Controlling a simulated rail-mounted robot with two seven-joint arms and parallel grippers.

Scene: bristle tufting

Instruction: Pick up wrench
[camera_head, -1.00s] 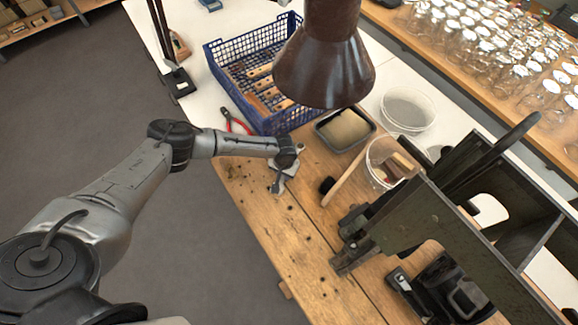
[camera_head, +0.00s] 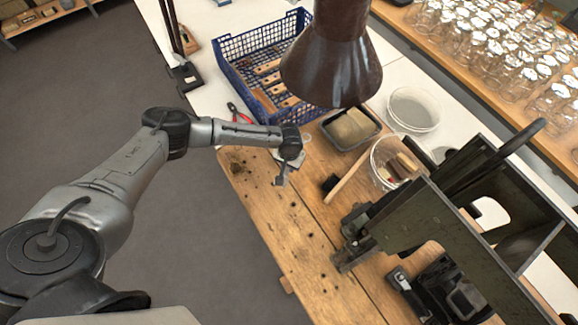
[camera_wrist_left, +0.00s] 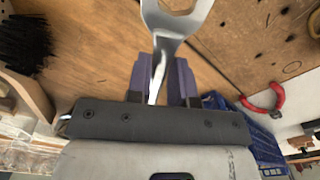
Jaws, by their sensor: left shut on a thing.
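My left gripper (camera_head: 287,163) is over the wooden bench near its left edge. In the left wrist view its two purple-grey fingers (camera_wrist_left: 167,82) are closed on a shiny metal wrench (camera_wrist_left: 178,22). The wrench's open jaw end sticks out beyond the fingertips, and the rest is hidden between and behind the fingers. In the head view the wrench (camera_head: 281,180) is a small grey piece below the gripper. The gap between wrench and bench is hard to judge. My right gripper is out of view.
A blue crate (camera_head: 232,68) with wooden pieces and red-handled pliers (camera_head: 238,113) lie behind the gripper. A grey tray (camera_head: 372,127), a clear tub (camera_head: 381,178) and a dark metal machine (camera_head: 440,225) stand to the right. A brown lamp shade (camera_head: 330,65) hangs above.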

